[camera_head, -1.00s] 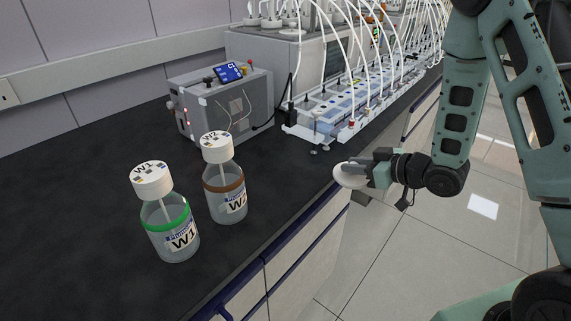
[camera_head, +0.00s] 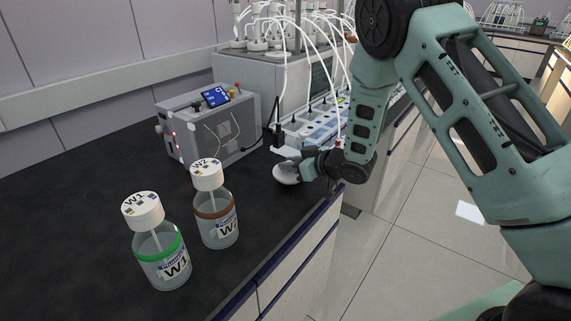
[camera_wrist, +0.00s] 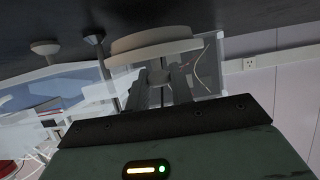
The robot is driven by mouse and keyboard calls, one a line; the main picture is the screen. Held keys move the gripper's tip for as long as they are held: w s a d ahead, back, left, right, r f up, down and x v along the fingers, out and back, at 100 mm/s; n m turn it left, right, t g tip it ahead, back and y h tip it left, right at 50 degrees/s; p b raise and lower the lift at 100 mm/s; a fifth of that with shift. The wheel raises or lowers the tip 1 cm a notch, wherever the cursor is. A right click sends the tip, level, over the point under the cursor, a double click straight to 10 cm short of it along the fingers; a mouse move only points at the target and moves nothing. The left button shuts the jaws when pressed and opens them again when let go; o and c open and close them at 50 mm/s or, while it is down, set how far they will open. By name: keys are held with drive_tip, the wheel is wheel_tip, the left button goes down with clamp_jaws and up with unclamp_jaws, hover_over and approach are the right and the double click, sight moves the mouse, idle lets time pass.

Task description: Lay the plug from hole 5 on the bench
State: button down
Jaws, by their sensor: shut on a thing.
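The plug (camera_head: 286,174) is a white, rounded disc held at the tip of my gripper (camera_head: 305,167). It shows in the wrist view as a pale disc (camera_wrist: 150,43) with the fingers (camera_wrist: 160,82) closed on its stem. In the head view the plug appears over the black bench (camera_head: 90,215), near its front edge. I cannot tell whether it touches the bench top. The row of holes is partly hidden behind my arm, and hole 5 cannot be made out.
Bottle W1 (camera_head: 160,255) with a green ring and bottle W2 (camera_head: 215,215) with a brown ring stand left of my gripper. A grey control box (camera_head: 210,130) stands behind. A tubed bath unit (camera_head: 310,125) is beyond my gripper. Bare bench lies between the bottles and the plug.

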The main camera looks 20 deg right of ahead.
drive_tip(key=shift+x, duration=1.05)
drive_tip(key=shift+f, duration=0.35)
drive_tip(key=shift+f, duration=0.1)
drive_tip(key=c, duration=1.5)
unclamp_jaws()
